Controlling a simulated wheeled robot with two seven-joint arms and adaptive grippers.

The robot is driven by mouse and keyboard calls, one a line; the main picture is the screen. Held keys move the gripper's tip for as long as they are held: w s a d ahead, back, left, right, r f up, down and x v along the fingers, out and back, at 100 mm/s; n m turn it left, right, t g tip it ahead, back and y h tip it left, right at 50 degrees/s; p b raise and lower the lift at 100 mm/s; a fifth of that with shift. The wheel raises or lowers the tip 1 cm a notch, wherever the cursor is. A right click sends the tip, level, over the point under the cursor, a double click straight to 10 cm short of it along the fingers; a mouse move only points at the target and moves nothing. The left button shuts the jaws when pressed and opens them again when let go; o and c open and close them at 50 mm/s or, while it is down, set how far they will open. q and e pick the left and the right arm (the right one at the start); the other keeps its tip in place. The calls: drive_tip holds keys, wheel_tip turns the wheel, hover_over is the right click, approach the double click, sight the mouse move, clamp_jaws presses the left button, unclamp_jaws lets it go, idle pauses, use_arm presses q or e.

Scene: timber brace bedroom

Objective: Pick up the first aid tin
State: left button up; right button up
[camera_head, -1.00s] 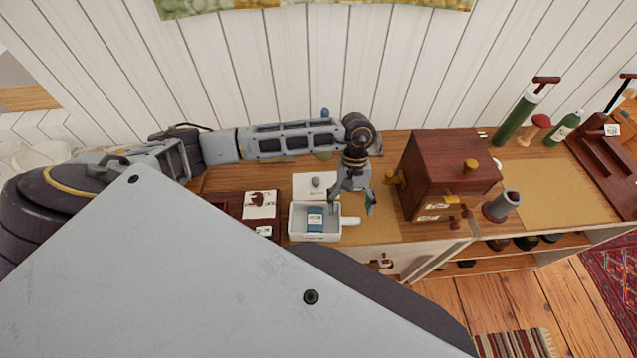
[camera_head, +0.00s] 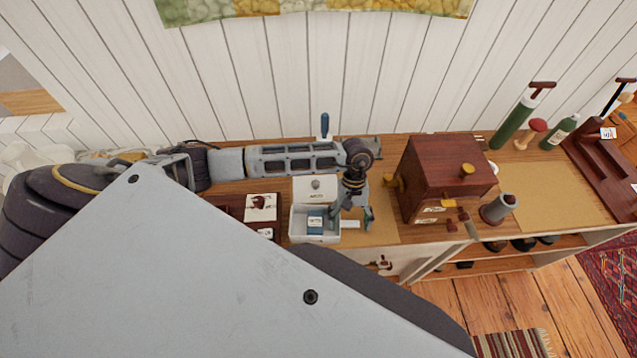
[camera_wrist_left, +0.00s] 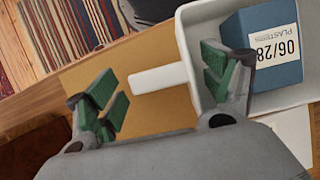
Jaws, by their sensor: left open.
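The first aid tin is an open white box (camera_head: 297,235) on the worktop in the head view, with a blue plasters box (camera_head: 315,224) inside and a white handle on its right side. The tin also shows at upper right in the left wrist view (camera_wrist_left: 187,38), with the plasters box (camera_wrist_left: 268,45) in it. My left gripper (camera_head: 352,215) is open at the handle. In the left wrist view the handle (camera_wrist_left: 158,78) lies between the two spread green-padded fingers (camera_wrist_left: 162,84); I see no clear contact. My right gripper is not in view.
A white panel (camera_head: 315,186) lies behind the tin. A dark red tray (camera_head: 232,203) with cards stands to its left. A dark wooden box (camera_head: 440,175) with brass knobs stands to the right, close to my gripper. The wall rises behind the worktop.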

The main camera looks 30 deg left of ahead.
use_arm(q)
drive_tip(key=c, duration=1.4)
drive_tip(key=shift+r, duration=0.15)
wheel_tip(320, 180, up, 8)
drive_tip(key=shift+r+b, duration=0.25)
drive_tip(key=shift+b, duration=0.7)
drive_tip(key=shift+r, duration=0.65)
